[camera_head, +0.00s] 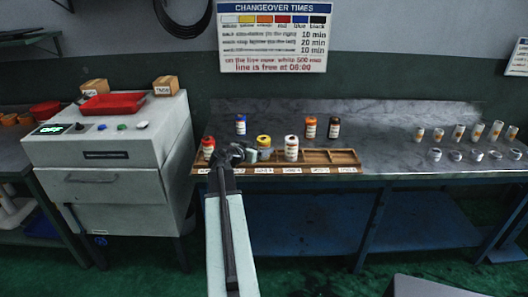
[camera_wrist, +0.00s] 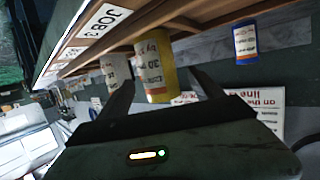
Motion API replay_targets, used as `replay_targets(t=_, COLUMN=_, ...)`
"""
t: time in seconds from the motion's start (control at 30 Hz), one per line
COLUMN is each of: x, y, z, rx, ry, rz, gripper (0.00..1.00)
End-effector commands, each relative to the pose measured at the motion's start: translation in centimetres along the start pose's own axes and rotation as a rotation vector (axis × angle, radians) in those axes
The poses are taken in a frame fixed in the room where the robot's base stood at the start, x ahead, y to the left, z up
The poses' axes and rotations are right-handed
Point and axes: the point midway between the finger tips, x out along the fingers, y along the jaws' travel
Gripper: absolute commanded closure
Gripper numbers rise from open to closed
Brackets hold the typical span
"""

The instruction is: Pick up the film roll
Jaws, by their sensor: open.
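Several film rolls with coloured tops stand at the bench: red (camera_head: 208,148), blue (camera_head: 240,124), yellow (camera_head: 263,142), white (camera_head: 291,150), orange (camera_head: 310,127) and black (camera_head: 334,127). My gripper (camera_head: 248,153) is open and empty at the front of the rack, close to the yellow roll. In the wrist view, which is tilted, the yellow roll (camera_wrist: 155,65) appears between the two open fingers (camera_wrist: 163,84). A whitish roll (camera_wrist: 116,72) is behind the left finger, and the blue roll (camera_wrist: 246,42) is off to the right. Whether the fingers touch a roll cannot be told.
A divided wooden rack (camera_head: 343,157) with labelled slots runs along the bench's front edge. Pale tubes (camera_head: 458,132) and metal rings (camera_head: 455,155) stand at the right. A machine with a red tray (camera_head: 112,103) stands left.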

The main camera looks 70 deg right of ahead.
Motion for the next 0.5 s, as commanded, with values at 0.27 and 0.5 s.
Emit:
replay_targets(t=0.27, x=2.2, y=-0.1, z=0.2, rx=0.001, ry=-0.002, rz=0.001, gripper=0.25)
replay_targets(t=0.5, x=6.3, y=-0.2, z=0.4, rx=0.0, ry=-0.002, rz=0.003, gripper=0.25)
